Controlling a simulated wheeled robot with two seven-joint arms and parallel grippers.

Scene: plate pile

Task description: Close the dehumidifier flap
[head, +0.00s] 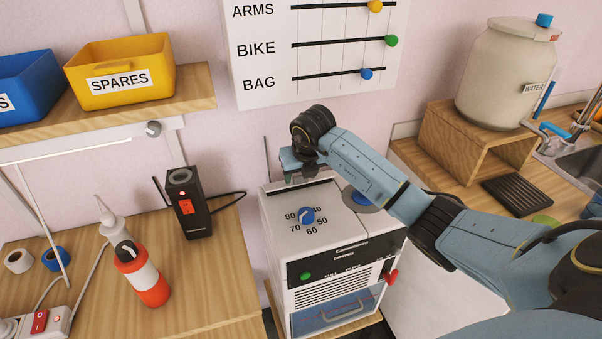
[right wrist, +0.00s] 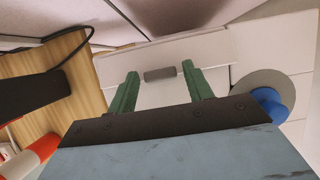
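The white dehumidifier (head: 340,240) stands in the middle of the head view, with a numbered blue dial on top and a blue knob on a grey disc behind it. My right gripper (head: 302,176) is over the rear of its top, near a dark slot. In the right wrist view its green fingers (right wrist: 160,72) are apart, either side of a small grey block (right wrist: 160,74) on a pale panel. I cannot tell whether they touch the block. Which panel is the flap, and how far it stands open, is unclear behind my arm. My left gripper is out of view.
Left of the dehumidifier, a wooden bench (head: 215,290) carries a black device (head: 188,205) and a red-white bottle (head: 143,278). A shelf with a yellow bin (head: 120,75) hangs above. A water jar (head: 508,75) stands on a wooden stand at right.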

